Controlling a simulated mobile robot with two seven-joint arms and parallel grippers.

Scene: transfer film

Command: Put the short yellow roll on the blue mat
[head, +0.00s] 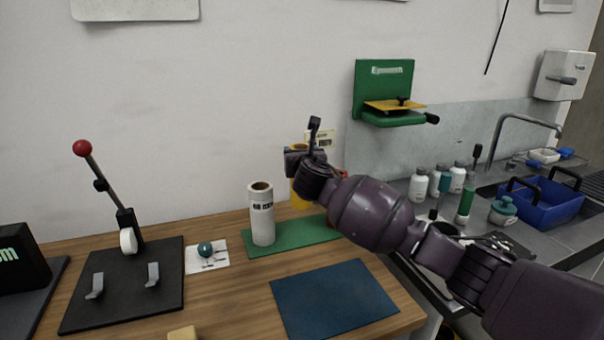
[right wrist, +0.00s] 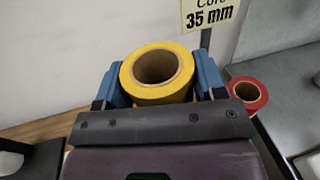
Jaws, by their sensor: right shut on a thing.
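The yellow roll (head: 300,192) is at the back of the green mat (head: 290,236), partly hidden by my right gripper (head: 304,160). In the right wrist view the yellow roll (right wrist: 157,78) is upright, with its brown core facing the camera. The blue fingers of the right gripper (right wrist: 160,82) are shut on its two sides. I cannot tell whether its base touches the green mat. The blue mat (head: 333,299) lies bare at the front right of the wooden table. My left gripper is not in view.
A white roll (head: 262,217) stands on the green mat, left of the yellow one. A red roll (right wrist: 248,92) is close on the right. A sign (right wrist: 212,14) reads 35 mm. A black lever press (head: 125,285) stands left; a sink is at right.

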